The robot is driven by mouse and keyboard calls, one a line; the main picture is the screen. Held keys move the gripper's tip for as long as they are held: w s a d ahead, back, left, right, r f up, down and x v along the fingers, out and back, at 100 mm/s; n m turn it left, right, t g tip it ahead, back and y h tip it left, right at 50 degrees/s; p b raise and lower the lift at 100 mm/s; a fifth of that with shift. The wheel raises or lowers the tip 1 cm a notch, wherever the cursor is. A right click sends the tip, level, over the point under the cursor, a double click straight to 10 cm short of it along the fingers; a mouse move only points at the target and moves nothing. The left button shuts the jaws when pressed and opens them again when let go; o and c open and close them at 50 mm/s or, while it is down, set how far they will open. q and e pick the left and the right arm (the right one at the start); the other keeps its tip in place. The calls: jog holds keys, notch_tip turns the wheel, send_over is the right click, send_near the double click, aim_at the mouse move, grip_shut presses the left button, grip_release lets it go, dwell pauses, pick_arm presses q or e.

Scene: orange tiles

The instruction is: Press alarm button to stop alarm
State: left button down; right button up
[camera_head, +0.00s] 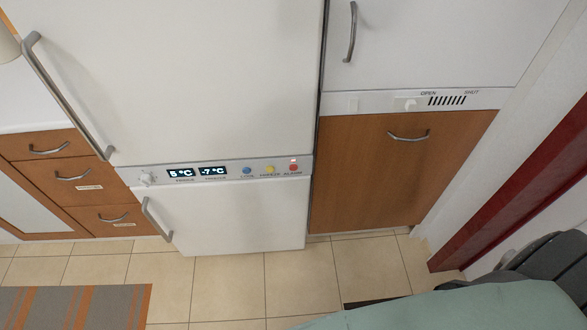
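A white fridge-freezer (215,80) stands ahead of me with its doors shut. A control strip (225,173) runs between its upper and lower doors. The strip carries a knob, two displays reading 5 °C and -7 °C, and three round buttons: blue, yellow and red. The red alarm button (293,168) is at the right end, with a small light just above it. Its label is small and blurred. Neither of my grippers is in view.
Wooden drawers (70,175) stand left of the fridge, and a wooden cabinet door (385,170) is to its right. A striped rug (80,305) lies at bottom left. The tiled floor (240,285) before the fridge is clear. Dark curved objects (550,262) are at lower right.

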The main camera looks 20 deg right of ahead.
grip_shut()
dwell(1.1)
